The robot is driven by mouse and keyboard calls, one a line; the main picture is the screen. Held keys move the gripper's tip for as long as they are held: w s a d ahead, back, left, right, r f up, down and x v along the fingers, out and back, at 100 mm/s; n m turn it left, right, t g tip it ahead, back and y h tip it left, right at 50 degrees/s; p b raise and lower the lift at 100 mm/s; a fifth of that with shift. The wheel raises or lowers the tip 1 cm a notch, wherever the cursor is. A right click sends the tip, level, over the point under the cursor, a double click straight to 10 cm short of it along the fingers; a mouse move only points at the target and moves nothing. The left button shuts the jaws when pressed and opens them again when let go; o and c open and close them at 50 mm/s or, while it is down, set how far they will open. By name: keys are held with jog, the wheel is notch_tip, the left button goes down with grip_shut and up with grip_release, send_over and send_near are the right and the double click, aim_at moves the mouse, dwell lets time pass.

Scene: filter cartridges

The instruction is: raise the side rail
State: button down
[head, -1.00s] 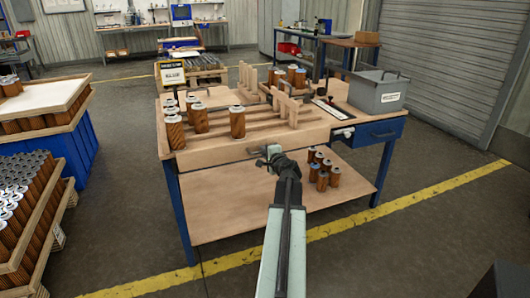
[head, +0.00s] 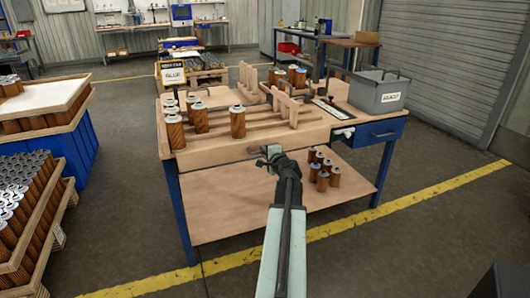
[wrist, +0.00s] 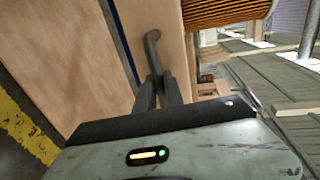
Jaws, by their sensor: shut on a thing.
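The side rail (head: 215,153) is a pale wooden board along the front edge of the workbench. A grey bent metal handle (wrist: 151,45) stands out from its face in the wrist view. My gripper (head: 263,157) is in front of the rail, near the middle of its length. In the wrist view its two dark fingers (wrist: 158,88) are closed around the handle's lower end. The fingers hide part of the handle. Brown cartridges with light caps (head: 238,124) stand on the bench behind the rail.
Several cartridges (head: 322,181) stand on the lower shelf (head: 235,210), right of my arm. A grey bin (head: 375,90) sits at the bench's right end above a blue drawer (head: 382,131). Crates of cartridges (head: 30,200) stand at the left. The floor in front is clear.

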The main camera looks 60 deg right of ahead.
aim_at(265, 139)
notch_tip(265, 139, up, 6)
jog(key=p, duration=0.5)
jog(key=shift+f, duration=0.2)
jog(key=shift+d+f, duration=0.1)
jog(key=shift+f, duration=0.15)
jog(key=c, duration=1.5)
grip_release()
jog(key=shift+r, duration=0.2)
jog(key=shift+s, duration=0.1)
jog(key=p+v, duration=0.1)
jog(key=v, duration=0.6)
jog(key=shift+s+a+p, duration=0.25)
jog(key=shift+a+p, duration=0.15)
jog(key=shift+w, duration=0.1)
